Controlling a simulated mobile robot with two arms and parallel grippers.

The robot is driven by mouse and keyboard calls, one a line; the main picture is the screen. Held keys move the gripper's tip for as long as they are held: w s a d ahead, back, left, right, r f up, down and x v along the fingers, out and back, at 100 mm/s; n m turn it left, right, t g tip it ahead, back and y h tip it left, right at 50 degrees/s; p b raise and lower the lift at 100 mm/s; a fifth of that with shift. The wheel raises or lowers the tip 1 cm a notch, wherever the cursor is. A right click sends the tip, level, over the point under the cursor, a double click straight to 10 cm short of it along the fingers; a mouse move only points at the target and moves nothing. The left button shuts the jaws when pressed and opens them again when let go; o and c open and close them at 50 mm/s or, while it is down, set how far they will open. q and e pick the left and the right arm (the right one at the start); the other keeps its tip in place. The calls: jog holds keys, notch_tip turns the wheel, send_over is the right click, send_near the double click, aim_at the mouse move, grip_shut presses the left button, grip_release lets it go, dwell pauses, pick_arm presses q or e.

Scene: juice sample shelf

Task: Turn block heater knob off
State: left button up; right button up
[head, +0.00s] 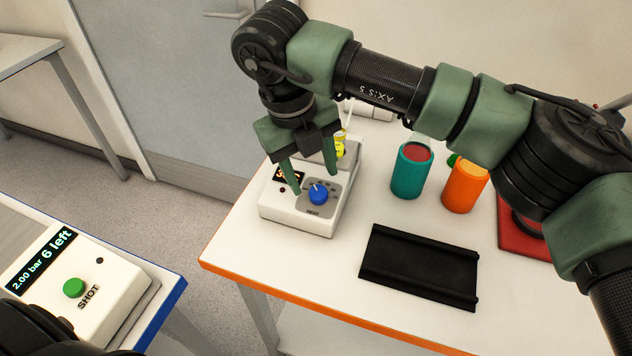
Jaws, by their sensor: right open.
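The block heater (288,217) is a white box at the left end of the orange-edged table. Its blue knob (319,194) sits on a grey dial panel on the front, above the word HEAT. A dark display with orange digits is partly hidden behind a finger. My right gripper (312,184) points down over the heater with its fingers open. One finger is left of the knob and the other is behind it and to the right; I cannot tell whether either touches it. The knob's pointer setting is too small to read. My left gripper is not in view.
A teal cup (411,171) and an orange cup (464,188) stand right of the heater. A black ridged tray (420,268) lies in front of them. A red object (515,232) is partly behind my right arm. A white dispenser (75,290) with a green button stands on the blue-edged table.

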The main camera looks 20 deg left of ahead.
aim_at(317, 191)
jog(key=shift+w+d+f, duration=0.15)
jog(key=shift+f, duration=0.85)
jog(key=shift+w+d+f, duration=0.15)
jog(key=shift+f, duration=0.85)
grip_shut()
jog(key=shift+f+n+b, duration=0.15)
jog(key=shift+n+b, duration=0.9)
jog(key=shift+n, duration=0.15)
jog(key=shift+s+a+n+t+b, duration=0.1)
jog(key=shift+n+t+b, duration=0.3)
jog(key=shift+n+b, duration=0.95)
jog(key=shift+n+p, duration=0.3)
jog(key=shift+n, duration=0.15)
grip_release()
